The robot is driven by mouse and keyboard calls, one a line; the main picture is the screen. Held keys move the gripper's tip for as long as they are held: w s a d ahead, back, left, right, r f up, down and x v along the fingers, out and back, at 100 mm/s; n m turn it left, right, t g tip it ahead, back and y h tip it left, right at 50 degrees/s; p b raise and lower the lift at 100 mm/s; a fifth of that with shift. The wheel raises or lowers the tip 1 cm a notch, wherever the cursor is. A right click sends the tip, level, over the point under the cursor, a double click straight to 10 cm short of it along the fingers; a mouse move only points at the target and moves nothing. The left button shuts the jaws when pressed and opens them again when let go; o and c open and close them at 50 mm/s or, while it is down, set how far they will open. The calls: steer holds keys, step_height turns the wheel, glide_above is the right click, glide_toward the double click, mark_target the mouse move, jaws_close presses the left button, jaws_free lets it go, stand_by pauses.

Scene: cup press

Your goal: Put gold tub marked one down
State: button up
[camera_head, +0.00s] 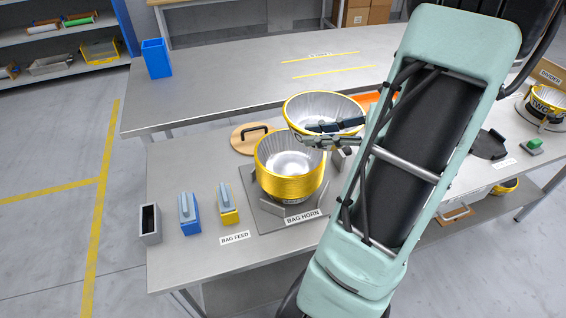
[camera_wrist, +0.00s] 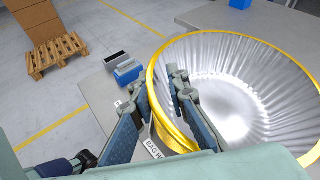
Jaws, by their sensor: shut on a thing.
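My gripper (camera_head: 328,133) is shut on the near rim of a lined gold tub (camera_head: 318,103). The wrist view (camera_wrist: 163,88) shows one finger outside the wall and one inside. This tub (camera_wrist: 235,95) has a gold rim and a crinkled clear lining and looks empty. Its number is not readable, and its underside is hidden, so I cannot tell its height. A second gold tub (camera_head: 290,185), also lined, stands upright on the grey bag horn plate (camera_head: 252,205), in front of and below the held one. No number shows on it.
A round wooden lid (camera_head: 243,147) with a black handle lies behind the plate. Blue (camera_head: 189,215), yellow (camera_head: 229,208) and grey (camera_head: 150,225) holders stand at the left. Another tub (camera_head: 548,98) sits far right. The rear table (camera_head: 230,80) has clear room.

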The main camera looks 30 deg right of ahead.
steer(key=w+a+f, duration=0.1)
steer(key=a+f, duration=0.1)
steer(key=f, duration=0.1)
steer(key=w+a+f, duration=0.2)
steer(key=f, duration=0.1)
steer(key=w+a+f+b, duration=0.1)
steer(key=w+f, duration=0.1)
steer(key=f, duration=0.2)
steer(key=shift+w+a, duration=0.2)
steer(key=shift+a, duration=0.2)
steer(key=shift+f, duration=0.2)
steer(key=shift+f+b, duration=0.6)
steer(key=o, duration=0.8)
